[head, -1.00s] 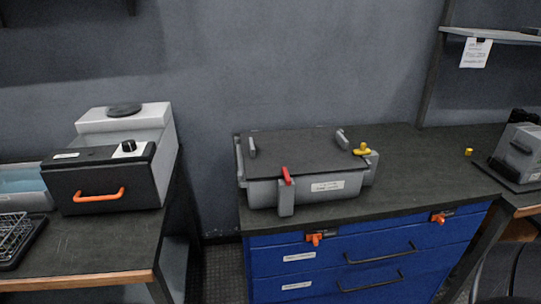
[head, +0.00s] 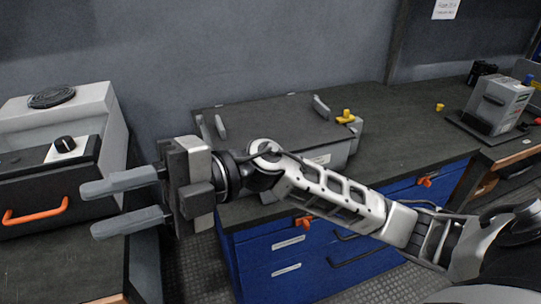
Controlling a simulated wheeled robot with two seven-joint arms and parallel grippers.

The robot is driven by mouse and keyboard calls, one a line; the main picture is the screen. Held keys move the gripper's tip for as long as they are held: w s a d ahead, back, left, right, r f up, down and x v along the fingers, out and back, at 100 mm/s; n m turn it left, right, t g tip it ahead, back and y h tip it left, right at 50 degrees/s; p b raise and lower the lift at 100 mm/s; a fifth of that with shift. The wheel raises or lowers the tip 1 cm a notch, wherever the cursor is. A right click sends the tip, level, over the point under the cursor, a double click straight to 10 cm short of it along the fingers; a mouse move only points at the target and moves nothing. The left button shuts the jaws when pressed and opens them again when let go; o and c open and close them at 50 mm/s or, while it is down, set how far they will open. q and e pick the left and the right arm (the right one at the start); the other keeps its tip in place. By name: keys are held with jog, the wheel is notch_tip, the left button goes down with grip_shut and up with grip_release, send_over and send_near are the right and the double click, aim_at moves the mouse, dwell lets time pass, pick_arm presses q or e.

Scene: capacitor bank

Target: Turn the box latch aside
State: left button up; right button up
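The grey box with a dark flat lid (head: 275,122) sits on the bench above the blue drawers. Its front latch with the red tip, visible earlier, is now hidden behind my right arm. My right gripper (head: 88,211) reaches across the front of the box to the left of the picture. Its two grey fingers point left, apart and parallel, with nothing between them. It is left of the box, in front of the white and black device. My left gripper is not in view.
A yellow knob (head: 346,116) is at the box's right end. Blue drawers (head: 290,255) with orange catches (head: 304,221) are below. A device with an orange handle (head: 35,211) stands left. The bench right of the box (head: 400,135) is mostly clear.

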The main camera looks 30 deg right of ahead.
jog(key=w+d+f+n+t+h+b, duration=0.1)
jog(key=w+d+f+n+h, duration=0.3)
jog(key=d+h, duration=0.75)
jog(key=w+d+r+m+t+h+b, duration=0.1)
jog(key=w+d+r+m+t+h, duration=0.15)
jog(key=d+h, duration=0.4)
jog(key=w+d+r+m+t+h, duration=0.1)
jog(key=d+r+m+t+h, duration=0.2)
jog(key=d, duration=0.6)
jog(key=shift+g, duration=0.65)
jog(key=x, duration=1.6)
jog(key=shift+w+d+f, duration=0.15)
jog(key=shift+d+f, duration=0.05)
jog(key=shift+d, duration=0.15)
grip_shut()
